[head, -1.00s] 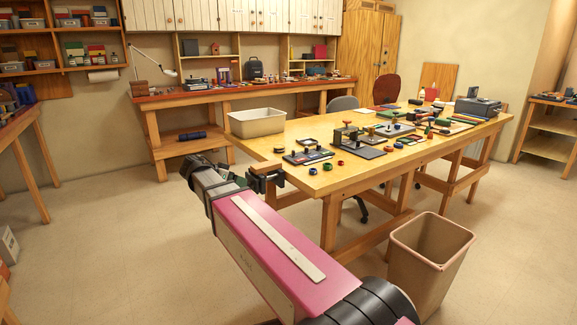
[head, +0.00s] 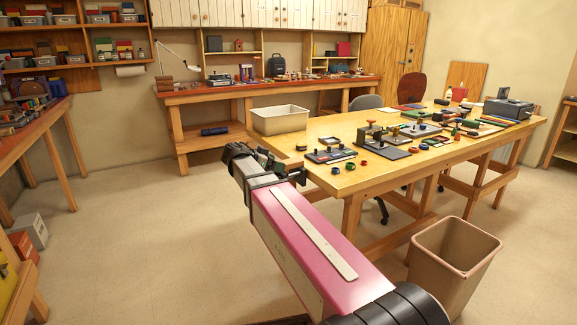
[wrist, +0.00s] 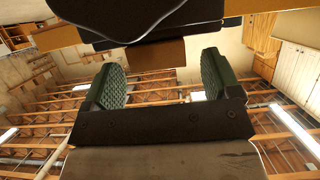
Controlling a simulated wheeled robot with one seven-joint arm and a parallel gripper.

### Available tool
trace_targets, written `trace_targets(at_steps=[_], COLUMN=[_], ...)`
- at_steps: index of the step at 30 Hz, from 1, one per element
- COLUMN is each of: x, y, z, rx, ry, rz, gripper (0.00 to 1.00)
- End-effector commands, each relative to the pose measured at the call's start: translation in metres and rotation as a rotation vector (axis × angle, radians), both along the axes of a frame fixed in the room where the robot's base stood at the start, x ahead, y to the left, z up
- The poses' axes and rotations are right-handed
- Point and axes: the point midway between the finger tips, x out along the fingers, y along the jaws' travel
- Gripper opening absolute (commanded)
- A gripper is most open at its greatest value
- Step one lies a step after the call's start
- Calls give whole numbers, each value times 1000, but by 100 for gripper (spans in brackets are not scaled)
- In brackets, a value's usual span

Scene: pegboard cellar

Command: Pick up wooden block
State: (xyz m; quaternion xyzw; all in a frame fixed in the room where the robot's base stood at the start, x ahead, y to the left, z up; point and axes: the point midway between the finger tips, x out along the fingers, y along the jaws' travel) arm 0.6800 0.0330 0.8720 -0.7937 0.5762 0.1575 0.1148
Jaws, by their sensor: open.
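A plain brown block-like piece (wrist: 150,53) shows in the wrist view, beyond and between the fingertips, against a dark part at the top. It looks like the wooden block, but I cannot tell whether it is loose or part of that dark fixture. My gripper (wrist: 162,62) is open, with two green ribbed fingers apart and nothing between them. In the head view my gripper (head: 234,153) is by the near left corner of the wooden table (head: 345,180). My wrist hides most of what is at that corner.
A beige tub (head: 280,120) stands on the table's left end. Stamps and small coloured rings (head: 364,163) lie nearby. A tan waste bin (head: 452,262) stands on the floor in front. Brown blocks (head: 165,84) lie on the back bench.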

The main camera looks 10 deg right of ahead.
Motion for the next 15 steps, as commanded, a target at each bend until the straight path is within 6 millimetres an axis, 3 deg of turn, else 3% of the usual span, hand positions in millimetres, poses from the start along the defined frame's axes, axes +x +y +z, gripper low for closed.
trace_targets(at_steps=[7, 14, 15], x=[9, 10, 10], y=[-31, -33, -33], z=[-11, -12, -12], rx=[0, 0, 0], ry=[1, 0, 0], rz=[-3, -1, -1], gripper=[83, 83, 76])
